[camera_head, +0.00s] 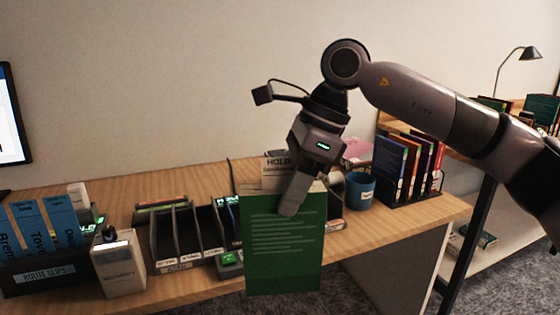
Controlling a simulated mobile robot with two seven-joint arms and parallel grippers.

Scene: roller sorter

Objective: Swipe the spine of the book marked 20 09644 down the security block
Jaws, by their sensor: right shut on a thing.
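My right gripper (295,190) is shut on the top edge of a green book (282,262). The book hangs upright in front of the desk's front edge, with a broad face of pale text lines towards me. Its spine marking cannot be read, so I cannot tell whether it is 20 09644. A beige block (120,268) with a dark top piece stands on the desk at the left, apart from the book. Its label is too small to read, so I cannot tell if it is the security block. My left gripper is not in view.
A dark box of blue route slips (38,274) stands at far left. Black slotted racks (176,238) are between the beige block and the book. A small green-lit device (229,264) sits beside the book. A blue cup (360,190) and a book rack (408,170) stand right.

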